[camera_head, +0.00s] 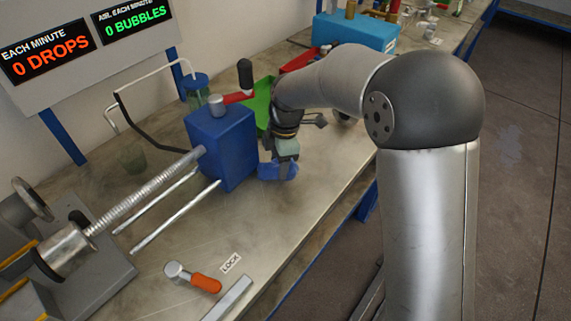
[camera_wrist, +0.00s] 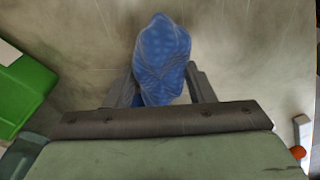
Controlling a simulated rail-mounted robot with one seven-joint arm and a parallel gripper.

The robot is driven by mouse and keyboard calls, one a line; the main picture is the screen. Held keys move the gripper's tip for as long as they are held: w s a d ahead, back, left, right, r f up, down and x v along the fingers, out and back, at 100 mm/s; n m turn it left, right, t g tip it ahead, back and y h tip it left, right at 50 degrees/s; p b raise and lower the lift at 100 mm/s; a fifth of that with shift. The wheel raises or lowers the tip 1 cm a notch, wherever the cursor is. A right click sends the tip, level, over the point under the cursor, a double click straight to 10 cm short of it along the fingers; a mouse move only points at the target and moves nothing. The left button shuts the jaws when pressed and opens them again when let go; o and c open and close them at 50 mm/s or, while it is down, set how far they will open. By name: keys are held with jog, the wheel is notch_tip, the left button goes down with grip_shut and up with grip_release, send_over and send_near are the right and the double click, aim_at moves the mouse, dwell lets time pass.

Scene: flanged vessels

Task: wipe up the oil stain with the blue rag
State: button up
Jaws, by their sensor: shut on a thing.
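The blue rag (camera_head: 279,170) is bunched at my gripper (camera_head: 281,160), low over the worktop just right of the blue box. In the wrist view the rag (camera_wrist: 163,55) sits crumpled between the two fingers of my gripper (camera_wrist: 160,85), which is shut on it. I cannot tell whether the rag touches the worktop. I cannot pick out a distinct oil stain; the worktop (camera_head: 265,215) shows only faint dull smudges, and the area under the rag is hidden.
A blue box (camera_head: 220,145) with a red-handled lever stands close left of my gripper. A green bin (camera_head: 262,103) is behind, also in the wrist view (camera_wrist: 22,88). An orange-handled lever (camera_head: 203,282) lies at the front by a LOCK label. Bare worktop lies between.

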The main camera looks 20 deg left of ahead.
jog(key=r, duration=0.1)
jog(key=r+p, duration=0.1)
jog(key=shift+w+a+r, duration=0.1)
jog(key=shift+a+r, duration=0.1)
jog(key=shift+r, duration=0.1)
jog(key=shift+r+p, duration=0.3)
jog(key=shift+r, duration=0.05)
jog(key=shift+r+p, duration=1.55)
jog(key=shift+r, duration=0.9)
jog(key=shift+d, duration=0.1)
